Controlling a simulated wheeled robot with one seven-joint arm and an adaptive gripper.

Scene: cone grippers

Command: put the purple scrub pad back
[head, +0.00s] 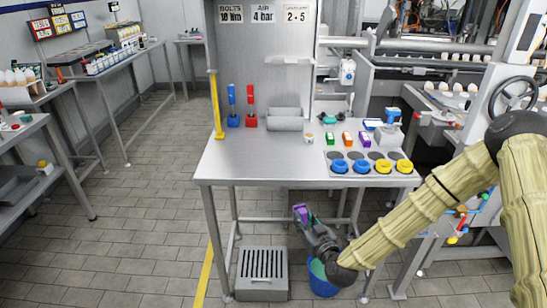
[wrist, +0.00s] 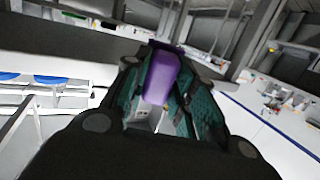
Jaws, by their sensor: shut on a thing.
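The purple scrub pad (head: 301,212) is held at the tip of my gripper (head: 306,217), in front of the steel table and below its front edge. In the wrist view the pad (wrist: 163,73) sits between the teal-lined fingers of my gripper (wrist: 160,95), which is shut on it. The pad touches no table surface that I can see. I cannot tell whether these are holders or pads.
A panel of round recesses with blue rings (head: 340,166) and yellow rings (head: 384,166) lies at the table's front right. A blue bucket (head: 322,287) and a grey grated box (head: 263,268) stand on the floor below. The table's left front is clear.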

